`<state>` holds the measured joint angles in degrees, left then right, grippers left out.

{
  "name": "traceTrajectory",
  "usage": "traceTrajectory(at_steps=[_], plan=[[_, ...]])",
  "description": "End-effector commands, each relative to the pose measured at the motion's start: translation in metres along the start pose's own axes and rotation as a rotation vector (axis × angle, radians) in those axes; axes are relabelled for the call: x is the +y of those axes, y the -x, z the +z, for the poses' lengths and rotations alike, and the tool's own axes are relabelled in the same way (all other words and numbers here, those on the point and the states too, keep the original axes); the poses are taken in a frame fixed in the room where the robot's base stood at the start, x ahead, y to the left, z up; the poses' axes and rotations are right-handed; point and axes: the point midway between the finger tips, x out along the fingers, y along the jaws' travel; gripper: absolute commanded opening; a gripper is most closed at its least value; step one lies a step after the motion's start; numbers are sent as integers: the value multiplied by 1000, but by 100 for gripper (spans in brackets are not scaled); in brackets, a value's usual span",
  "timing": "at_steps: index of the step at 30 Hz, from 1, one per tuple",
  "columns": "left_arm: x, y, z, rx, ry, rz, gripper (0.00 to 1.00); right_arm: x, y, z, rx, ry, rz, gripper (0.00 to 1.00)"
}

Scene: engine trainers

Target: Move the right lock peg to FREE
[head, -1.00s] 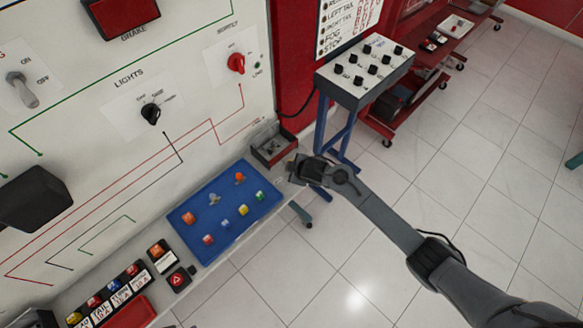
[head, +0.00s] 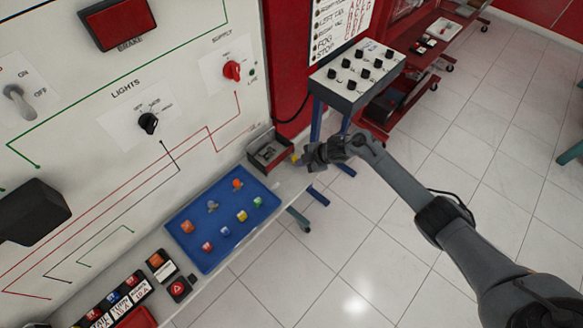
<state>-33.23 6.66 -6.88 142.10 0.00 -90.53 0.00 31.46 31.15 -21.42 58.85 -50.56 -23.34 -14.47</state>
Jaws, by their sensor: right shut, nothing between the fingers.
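No part in the head view can be read clearly as the right lock peg, and no FREE marking is legible. A small open box (head: 284,160), grey inside with a red front, stands at the right end of the bench ledge. A small yellow piece (head: 295,157) shows at its right side, beside my right gripper's fingertips; I cannot tell whether they touch. My right gripper (head: 304,158) is shut and empty, just right of the box, and its arm comes in from the lower right. My left gripper is not in view.
A blue tray (head: 190,250) with several coloured fuses lies left of the box. The wall panel has a lights knob (head: 148,122) and a red supply knob (head: 232,70). A switch box (head: 345,87) on a blue stand is behind my gripper.

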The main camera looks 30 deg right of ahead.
Motion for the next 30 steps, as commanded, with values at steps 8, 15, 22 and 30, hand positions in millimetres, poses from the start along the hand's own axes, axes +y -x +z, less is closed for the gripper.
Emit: traceTrajectory(at_steps=[8, 15, 22, 30], plan=[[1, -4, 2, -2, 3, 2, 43, 3, 5, 13, 15, 26, -13, 0], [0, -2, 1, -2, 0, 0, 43, 2, 7, 15, 13, 26, -13, 0], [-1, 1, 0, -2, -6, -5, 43, 0, 12, 23, 12, 25, -14, 0], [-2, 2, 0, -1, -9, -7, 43, 0, 14, 26, 13, 26, -13, 0]])
